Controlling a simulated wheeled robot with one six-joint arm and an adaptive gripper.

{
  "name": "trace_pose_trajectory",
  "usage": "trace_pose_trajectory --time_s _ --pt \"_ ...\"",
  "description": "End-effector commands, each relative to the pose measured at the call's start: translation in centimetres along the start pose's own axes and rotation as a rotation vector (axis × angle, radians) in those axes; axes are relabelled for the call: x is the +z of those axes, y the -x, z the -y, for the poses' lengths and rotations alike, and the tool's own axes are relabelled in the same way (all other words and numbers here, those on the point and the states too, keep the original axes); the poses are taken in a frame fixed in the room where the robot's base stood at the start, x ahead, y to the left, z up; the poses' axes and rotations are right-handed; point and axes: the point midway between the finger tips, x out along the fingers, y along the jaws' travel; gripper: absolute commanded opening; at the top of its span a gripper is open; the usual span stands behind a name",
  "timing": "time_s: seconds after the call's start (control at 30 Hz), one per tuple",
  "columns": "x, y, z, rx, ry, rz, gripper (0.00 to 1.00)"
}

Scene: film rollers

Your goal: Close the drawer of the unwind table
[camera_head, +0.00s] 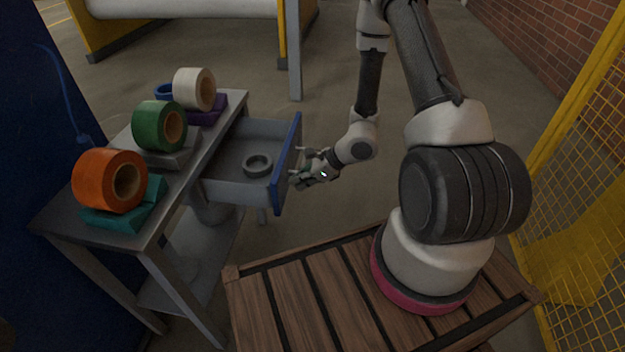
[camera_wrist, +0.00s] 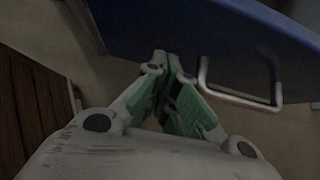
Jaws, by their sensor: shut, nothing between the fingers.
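The unwind table (camera_head: 60,217) stands at the left in the head view. Its grey drawer (camera_head: 222,193) is pulled out to the right, with a blue front panel (camera_head: 289,165). A grey ring (camera_head: 257,165) lies inside the drawer. My gripper (camera_head: 298,178) is just right of the blue front, its fingers shut and empty. In the wrist view the shut green-padded fingertips (camera_wrist: 170,62) are close to the blue front (camera_wrist: 225,40), beside its metal handle (camera_wrist: 240,98). I cannot tell whether they touch it.
Orange (camera_head: 100,182), green (camera_head: 152,127) and white (camera_head: 188,90) rolls sit on blocks on the table top. A slatted wooden surface (camera_head: 300,297) is under my arm's base. A yellow mesh fence (camera_head: 580,150) stands at the right. Bare floor lies beyond the drawer.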

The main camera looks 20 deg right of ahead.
Motion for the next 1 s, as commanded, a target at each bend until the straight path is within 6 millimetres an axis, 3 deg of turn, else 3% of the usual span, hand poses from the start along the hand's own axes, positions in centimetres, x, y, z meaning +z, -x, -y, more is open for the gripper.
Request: trace_pose_trajectory --time_s 0.67,1.0 --pt "1.2 -1.2 -0.1 0.002 0.002 0.000 0.00" --pt "5.9 -5.8 -0.1 0.003 0.007 0.002 0.00"
